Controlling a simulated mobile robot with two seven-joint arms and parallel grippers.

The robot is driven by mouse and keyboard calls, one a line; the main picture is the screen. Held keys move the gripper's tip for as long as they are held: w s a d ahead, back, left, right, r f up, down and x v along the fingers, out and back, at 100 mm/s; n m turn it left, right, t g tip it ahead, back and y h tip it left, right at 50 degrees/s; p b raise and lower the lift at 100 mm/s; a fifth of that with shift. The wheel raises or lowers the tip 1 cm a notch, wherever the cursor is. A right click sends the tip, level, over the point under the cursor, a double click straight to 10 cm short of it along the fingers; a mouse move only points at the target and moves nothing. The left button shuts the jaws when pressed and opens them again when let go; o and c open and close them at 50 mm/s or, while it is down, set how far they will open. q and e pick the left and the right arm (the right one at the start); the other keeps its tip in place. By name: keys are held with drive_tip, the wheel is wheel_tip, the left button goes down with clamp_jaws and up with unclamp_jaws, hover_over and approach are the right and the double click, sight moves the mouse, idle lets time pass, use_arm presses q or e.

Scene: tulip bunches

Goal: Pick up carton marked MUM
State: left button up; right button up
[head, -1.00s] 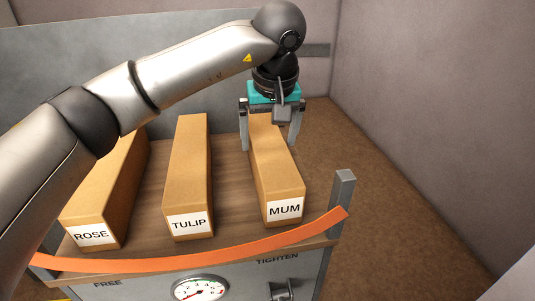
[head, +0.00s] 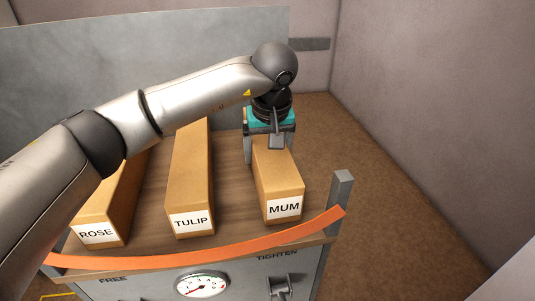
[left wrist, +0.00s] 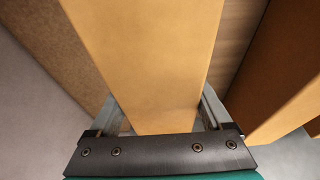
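The MUM carton (head: 280,180) is a long tan box with a white label on its near end. It lies rightmost on the wooden deck of a cart. My left gripper (head: 270,155) is over the carton from above, toward its far end, one finger on each side. In the left wrist view the carton (left wrist: 150,60) runs between the two fingers, which look open and close to its sides. Whether they touch it is hard to tell. My right gripper is not in view.
The TULIP carton (head: 190,180) and the ROSE carton (head: 105,215) lie to the left, partly behind my arm. An orange strap (head: 200,258) bows across the cart's front below the labels. A grey post (head: 342,190) stands at the front right corner. Bare floor lies to the right.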

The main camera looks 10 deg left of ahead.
use_arm(q)
clamp_jaws()
drive_tip(key=shift+r, duration=0.15)
drive_tip(key=shift+w, duration=0.1)
idle(0.4)
